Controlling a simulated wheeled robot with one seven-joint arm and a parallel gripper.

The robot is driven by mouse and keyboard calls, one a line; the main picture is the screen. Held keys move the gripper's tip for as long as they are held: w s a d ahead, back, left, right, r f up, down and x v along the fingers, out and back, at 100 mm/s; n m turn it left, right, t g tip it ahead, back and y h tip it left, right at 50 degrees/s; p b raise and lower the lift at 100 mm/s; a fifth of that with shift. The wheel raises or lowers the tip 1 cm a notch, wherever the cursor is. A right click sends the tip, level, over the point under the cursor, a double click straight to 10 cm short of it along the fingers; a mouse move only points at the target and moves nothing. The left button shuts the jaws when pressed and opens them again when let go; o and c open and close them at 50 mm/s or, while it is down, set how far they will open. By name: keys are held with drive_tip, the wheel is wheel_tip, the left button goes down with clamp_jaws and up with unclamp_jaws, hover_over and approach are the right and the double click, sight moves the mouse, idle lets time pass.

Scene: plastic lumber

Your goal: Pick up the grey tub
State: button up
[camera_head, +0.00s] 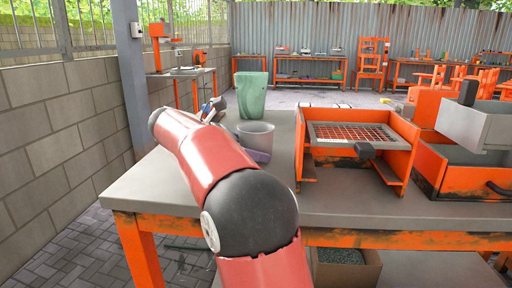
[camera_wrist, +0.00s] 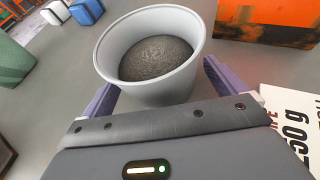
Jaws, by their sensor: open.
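The grey tub (camera_head: 257,134) stands upright on the grey workbench (camera_head: 225,184), close to its back left part. In the wrist view the tub (camera_wrist: 156,92) is light grey and holds a dark, rounded, rough mass. My gripper (camera_wrist: 157,88) is open, with one purple finger on each side of the tub's lower near wall. I cannot tell whether the fingers touch it. In the head view my red arm hides most of the gripper, and one purple finger (camera_head: 258,156) shows below the tub.
A green bin (camera_head: 251,95) stands behind the tub. An orange frame with a mesh screen (camera_head: 352,133) stands to its right. Small blue and white blocks (camera_wrist: 86,11) lie near the bin. A printed white sheet (camera_wrist: 292,112) lies right of my gripper. A block wall is at left.

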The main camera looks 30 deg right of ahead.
drive_tip(key=shift+d, duration=0.1)
drive_tip(key=shift+c, duration=0.4)
drive_tip(key=c, duration=1.1)
drive_tip(key=shift+o, duration=0.2)
drive_tip(key=shift+r, duration=0.1)
